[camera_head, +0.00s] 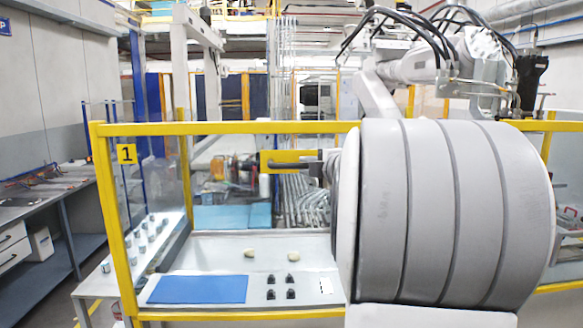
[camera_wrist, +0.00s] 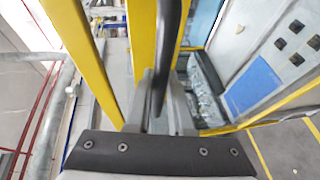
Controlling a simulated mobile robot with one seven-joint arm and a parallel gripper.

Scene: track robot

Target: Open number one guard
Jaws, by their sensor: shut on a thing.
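The number one guard is a yellow-framed clear panel (camera_head: 225,128) across the front of the cell, with a black "1" on a yellow label (camera_head: 126,154) at its upper left. A yellow plate (camera_head: 280,167) on it carries a dark bar handle (camera_head: 305,158). In the wrist view, the black handle (camera_wrist: 171,40) runs down between the two fingers of my gripper (camera_wrist: 161,112), which is shut on it. In the head view, my large grey arm link hides most of the gripper and the guard's right part.
Behind the guard, a light worktable (camera_head: 215,250) holds a blue mat (camera_head: 198,289), small black parts (camera_head: 290,293) and two pale pieces (camera_head: 292,256). A dark workbench (camera_head: 40,205) stands at the left. An industrial robot (camera_head: 420,65) is behind, at upper right.

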